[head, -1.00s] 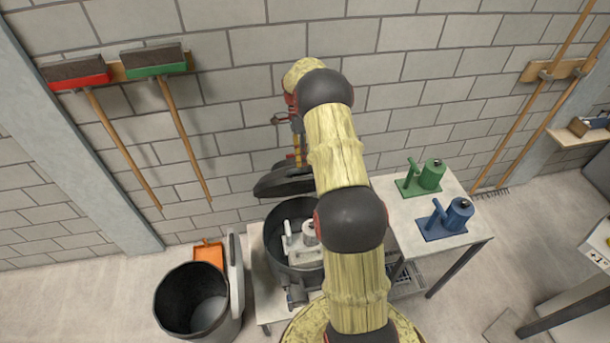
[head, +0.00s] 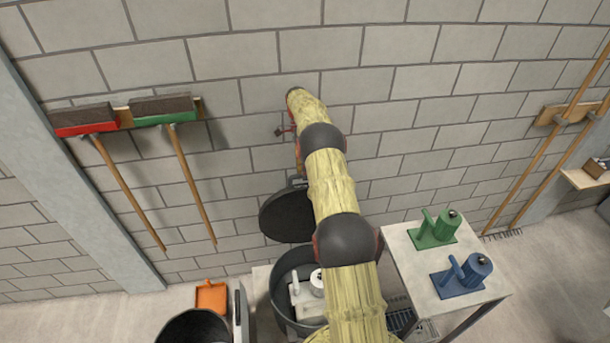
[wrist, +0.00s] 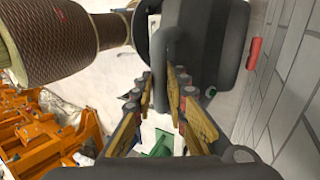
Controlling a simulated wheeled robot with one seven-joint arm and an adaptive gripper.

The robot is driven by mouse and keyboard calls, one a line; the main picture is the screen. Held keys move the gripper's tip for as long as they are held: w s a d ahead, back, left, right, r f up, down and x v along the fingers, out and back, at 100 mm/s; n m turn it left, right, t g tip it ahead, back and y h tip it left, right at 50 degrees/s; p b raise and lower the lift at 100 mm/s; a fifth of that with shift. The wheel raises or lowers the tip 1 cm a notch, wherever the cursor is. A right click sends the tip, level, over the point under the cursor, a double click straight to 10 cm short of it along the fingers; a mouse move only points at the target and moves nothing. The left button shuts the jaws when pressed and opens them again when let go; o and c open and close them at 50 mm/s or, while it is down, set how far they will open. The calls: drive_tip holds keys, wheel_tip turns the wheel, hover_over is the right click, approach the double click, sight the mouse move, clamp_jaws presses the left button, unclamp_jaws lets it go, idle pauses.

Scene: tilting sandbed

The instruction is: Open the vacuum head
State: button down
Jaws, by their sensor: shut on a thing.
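The vacuum head (head: 287,216) is a dark round lid in the head view, raised and steeply tilted above its grey drum (head: 283,293). The drum's mouth shows open below it. My gripper (wrist: 165,84) is shut on the vacuum head's grey handle (wrist: 168,45) in the wrist view, with the yellow finger pads on either side of it. The dark body of the head (wrist: 205,40) fills the upper middle there. In the head view my arm hides part of the lid's right side and most of the gripper.
A white pump-like object (head: 308,295) sits inside the drum. A dark bin (head: 195,328) and an orange dustpan (head: 211,296) stand left. A table (head: 415,268) at right holds a green pump (head: 437,229) and a blue pump (head: 466,275). The brick wall is close behind.

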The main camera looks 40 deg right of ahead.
drive_tip(key=shift+w+d+f, duration=0.1)
drive_tip(key=shift+w+f, duration=0.05)
drive_tip(key=shift+f, duration=0.6)
drive_tip(key=c, duration=2.2)
unclamp_jaws()
drive_tip(key=shift+o, duration=0.7)
drive_tip(key=shift+w+d, duration=0.1)
drive_tip(key=shift+w, duration=0.05)
drive_tip(key=shift+o, duration=0.7)
drive_tip(key=shift+w, duration=0.15)
drive_tip(key=shift+o, duration=0.8)
drive_tip(key=shift+r, duration=0.3)
drive_tip(key=shift+r, duration=0.1)
